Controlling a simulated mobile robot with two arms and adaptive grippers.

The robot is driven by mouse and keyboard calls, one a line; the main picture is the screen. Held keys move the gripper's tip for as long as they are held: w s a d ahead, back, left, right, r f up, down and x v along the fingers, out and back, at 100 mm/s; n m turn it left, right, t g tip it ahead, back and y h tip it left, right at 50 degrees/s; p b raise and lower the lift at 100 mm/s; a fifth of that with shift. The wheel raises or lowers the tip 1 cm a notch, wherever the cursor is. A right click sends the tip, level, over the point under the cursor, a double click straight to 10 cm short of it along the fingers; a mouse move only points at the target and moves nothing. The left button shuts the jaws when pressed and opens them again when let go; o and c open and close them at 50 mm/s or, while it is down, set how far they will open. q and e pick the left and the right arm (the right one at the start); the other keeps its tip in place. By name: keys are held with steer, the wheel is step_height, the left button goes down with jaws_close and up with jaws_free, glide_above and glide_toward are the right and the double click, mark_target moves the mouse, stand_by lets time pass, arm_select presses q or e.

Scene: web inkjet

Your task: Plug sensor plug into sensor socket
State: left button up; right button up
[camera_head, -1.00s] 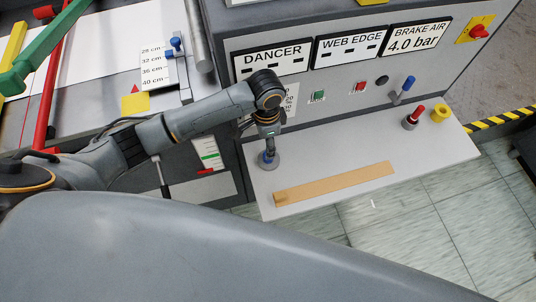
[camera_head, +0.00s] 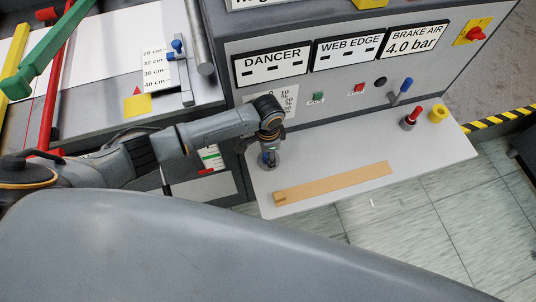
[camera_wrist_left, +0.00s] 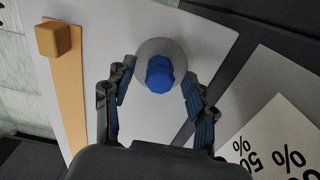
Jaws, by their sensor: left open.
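A blue faceted knob-like piece (camera_wrist_left: 160,74), possibly the sensor plug, stands on a round grey base (camera_wrist_left: 166,48) on the pale shelf. In the head view the grey base (camera_head: 272,166) is at the shelf's left end, partly hidden by my gripper. My left gripper (camera_head: 267,157) points down over the blue piece. In the left wrist view its open fingers (camera_wrist_left: 157,76) lie on either side of the blue piece, with visible gaps. A red-topped piece (camera_head: 412,116) on a dark base and a yellow ring-like piece (camera_head: 438,114) stand at the shelf's right. I cannot tell which is the sensor socket.
A tan wooden strip (camera_head: 335,184) lies along the shelf's (camera_head: 340,155) front edge. Behind rises a grey panel with labels, green (camera_head: 318,97) and red (camera_head: 359,88) buttons and a blue-handled lever (camera_head: 406,85). The middle of the shelf is clear.

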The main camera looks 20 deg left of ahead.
arm_select(q)
steer(key=shift+f, duration=0.1)
jaws_close()
stand_by(0.3)
steer(key=shift+r, duration=0.55)
steer(key=s+d+r+b, duration=0.2)
steer(key=s+d+r, duration=0.2)
steer(key=s+r, duration=0.8)
steer(key=shift+s, duration=0.75)
steer(key=shift+w, duration=0.15)
